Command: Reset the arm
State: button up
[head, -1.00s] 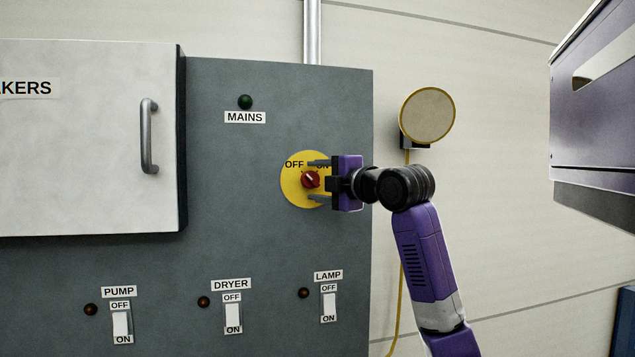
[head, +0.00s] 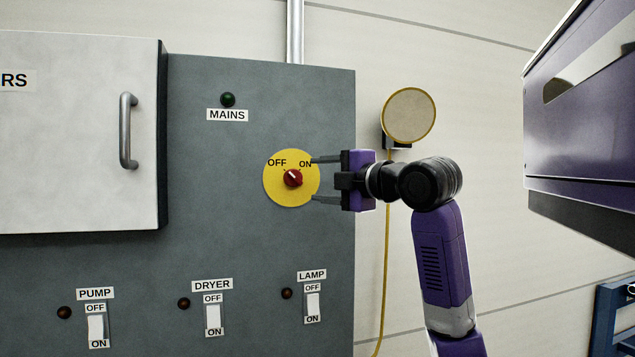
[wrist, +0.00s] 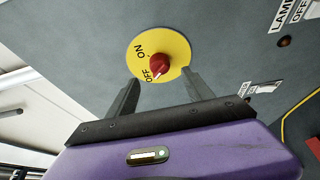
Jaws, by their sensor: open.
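My gripper (head: 326,179) is open and empty, to the right of the red rotary knob (head: 293,178) on its yellow OFF/ON disc (head: 280,197). The fingers point left toward the panel, their tips close to the disc's right edge in the head view. In the wrist view the knob (wrist: 159,64) stands beyond and between the open fingers (wrist: 160,95), apart from them. The purple gripper body fills the lower part of that view. The white mark on the knob is turned toward the upper left in the head view.
The grey panel (head: 240,240) carries a green MAINS lamp (head: 227,100) and PUMP (head: 96,327), DRYER (head: 213,319) and LAMP (head: 312,307) switches. A white cabinet door (head: 70,130) stands out at left. A round lamp (head: 408,115) and a purple housing (head: 590,110) are at right.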

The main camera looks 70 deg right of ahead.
dwell(0.4)
notch_tip(320, 180, up, 6)
jog(key=s+m+t+h, duration=0.2)
jog(key=m+t, duration=0.1)
jog(key=m, duration=0.2)
jog(key=w+a+f+m+h, duration=0.1)
jog(key=a+f+m+h, duration=0.1)
jog(key=f+m, duration=0.55)
jog(key=w+a+f+m+h, duration=0.1)
jog(key=a+f+m+h, duration=0.2)
jog(key=f, duration=0.7)
jog(key=a+f+m+y, duration=0.1)
jog(key=a+f+m, duration=0.1)
jog(key=a+f, duration=0.6)
jog(key=a+f+m+y, duration=0.1)
jog(key=a+f+m, duration=0.1)
jog(key=a+f, duration=0.6)
jog(key=s+a+f+n+y, duration=0.2)
jog(key=s+a+f+y, duration=0.55)
jog(key=a+f, duration=0.7)
jog(key=s+a+f+n+g+y, duration=0.2)
jog(key=s+a+f, duration=0.2)
jog(key=s, duration=0.3)
jog(key=s+a+f+n+g+y, duration=0.2)
jog(key=s+a+f, duration=0.3)
jog(key=s, duration=0.3)
jog(key=shift+n+y, duration=0.35)
jog(key=shift+y, duration=0.5)
